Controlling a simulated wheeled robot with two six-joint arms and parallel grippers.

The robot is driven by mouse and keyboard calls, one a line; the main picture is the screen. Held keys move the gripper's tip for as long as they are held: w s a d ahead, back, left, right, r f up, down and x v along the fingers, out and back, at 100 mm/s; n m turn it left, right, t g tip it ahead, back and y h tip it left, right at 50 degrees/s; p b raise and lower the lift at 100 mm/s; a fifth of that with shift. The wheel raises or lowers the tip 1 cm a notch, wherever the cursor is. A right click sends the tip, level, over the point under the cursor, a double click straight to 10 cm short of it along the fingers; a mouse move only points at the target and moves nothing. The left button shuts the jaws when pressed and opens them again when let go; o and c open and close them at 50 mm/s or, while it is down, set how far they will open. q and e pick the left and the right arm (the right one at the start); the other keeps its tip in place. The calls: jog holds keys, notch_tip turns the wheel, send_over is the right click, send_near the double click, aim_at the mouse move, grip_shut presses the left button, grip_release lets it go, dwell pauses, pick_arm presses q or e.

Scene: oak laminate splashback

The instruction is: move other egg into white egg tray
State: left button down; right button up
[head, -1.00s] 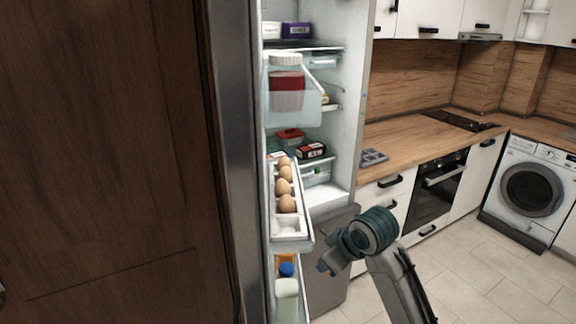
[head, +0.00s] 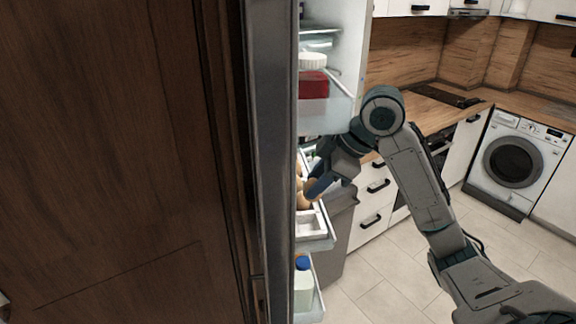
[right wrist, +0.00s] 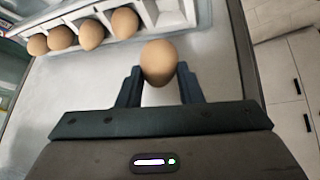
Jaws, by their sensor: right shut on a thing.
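The white egg tray (head: 311,224) sits on the fridge door shelf, partly hidden behind my right arm in the head view. In the right wrist view, the tray (right wrist: 170,18) holds a row of several brown eggs (right wrist: 92,35), with empty cups at its right end. My right gripper (head: 311,192) is at the door shelf. In the right wrist view, the right gripper (right wrist: 158,70) is shut on a brown egg (right wrist: 159,60), between its two dark fingers. This egg appears beside the row, apart from the other eggs. My left gripper is not in view.
A door bin with a red-filled, white-lidded jar (head: 313,80) is above the tray. A blue-capped bottle (head: 303,285) stands in the bin below. The brown door (head: 100,160) fills the left. Floor at the right (head: 400,265) is clear.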

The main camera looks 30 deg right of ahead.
jog(key=shift+w+d+r, duration=0.1)
jog(key=shift+d+r, duration=0.05)
jog(key=shift+r, duration=0.4)
jog(key=shift+f, duration=0.2)
jog(key=shift+a+f, duration=0.35)
jog(key=shift+f, duration=0.2)
jog(key=shift+a+f, duration=0.15)
jog(key=shift+f, duration=0.75)
jog(key=shift+w+a+f, duration=0.15)
jog(key=shift+f, duration=0.4)
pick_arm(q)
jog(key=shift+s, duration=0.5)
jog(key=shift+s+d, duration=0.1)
pick_arm(e)
jog(key=shift+f, duration=0.2)
